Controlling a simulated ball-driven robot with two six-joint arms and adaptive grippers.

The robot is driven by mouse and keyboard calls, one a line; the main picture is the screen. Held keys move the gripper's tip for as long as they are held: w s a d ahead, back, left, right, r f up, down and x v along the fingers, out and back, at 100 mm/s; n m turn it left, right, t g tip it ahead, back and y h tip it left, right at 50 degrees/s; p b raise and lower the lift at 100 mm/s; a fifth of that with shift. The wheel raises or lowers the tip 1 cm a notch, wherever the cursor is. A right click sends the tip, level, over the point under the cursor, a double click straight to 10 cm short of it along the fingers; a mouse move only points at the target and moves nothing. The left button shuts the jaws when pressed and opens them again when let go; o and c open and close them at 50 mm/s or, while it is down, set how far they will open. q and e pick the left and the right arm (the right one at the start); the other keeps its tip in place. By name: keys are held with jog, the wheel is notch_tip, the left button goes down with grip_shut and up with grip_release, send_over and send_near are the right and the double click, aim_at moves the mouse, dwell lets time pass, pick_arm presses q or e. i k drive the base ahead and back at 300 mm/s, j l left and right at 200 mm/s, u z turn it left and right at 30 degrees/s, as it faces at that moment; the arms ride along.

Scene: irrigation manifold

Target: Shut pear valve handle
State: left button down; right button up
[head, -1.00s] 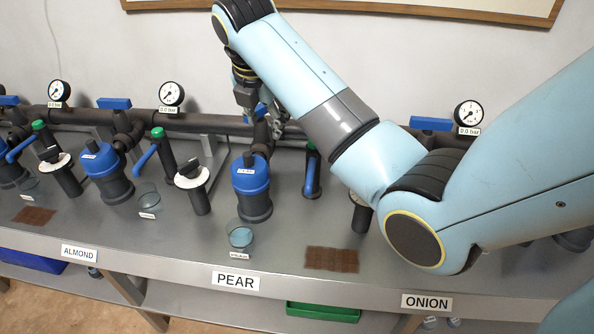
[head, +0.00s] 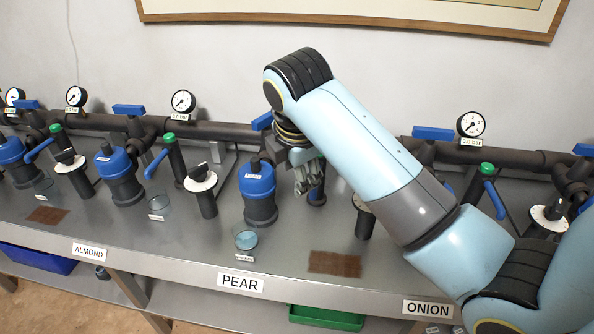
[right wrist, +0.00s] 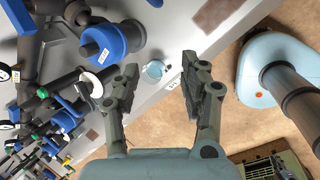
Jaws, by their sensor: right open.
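At the PEAR station, a blue handle (head: 262,121) sits on the dark pipe above the blue canister (head: 257,180), partly hidden by my arm. A second blue part, the side lever (head: 318,196), is mostly hidden behind my right gripper (head: 308,180). My right gripper hangs just right of the canister, over the bench. In the right wrist view its fingers (right wrist: 160,75) are apart and empty, with the pear canister (right wrist: 108,42) to the left and a blue handle (right wrist: 22,15) at upper left. I cannot tell whether it touches anything. My left gripper is out of view.
A clear cup (head: 246,240) and a brown mat (head: 335,263) lie near the bench front. A white-disc post (head: 203,190) stands left of the canister. A picture frame (head: 350,25) hangs above. Neighbouring stations have similar handles, such as the almond one (head: 130,110).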

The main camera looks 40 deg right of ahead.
aim_at(265, 121)
jog(key=i+j+z, duration=0.35)
jog(key=i, duration=0.3)
jog(key=i+j+z, duration=0.35)
jog(key=i+j, duration=0.2)
jog(key=i, duration=0.1)
